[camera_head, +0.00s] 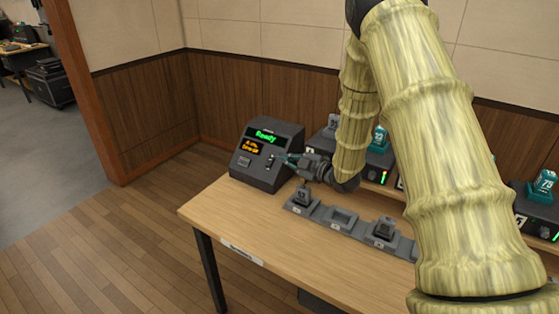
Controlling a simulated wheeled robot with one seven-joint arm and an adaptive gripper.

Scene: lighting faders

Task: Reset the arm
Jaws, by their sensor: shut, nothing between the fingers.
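My arm (440,150) reaches down from the upper right, with a pale, bamboo-like surface. Its end, my gripper (283,158), is shut and empty. It points left at the front of a dark console (262,172) on the left end of the wooden table. The console has a lit green display reading "Ready" and a smaller orange display below it. The fingertips are close to the console's right side; I cannot tell whether they touch it.
A grey rack (340,218) on the wooden table (235,208) holds dark blocks, with one empty slot between them. Docks with teal-topped units (379,138) stand along the back, partly hidden by my arm. The table's front left is clear. A doorway opens at far left.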

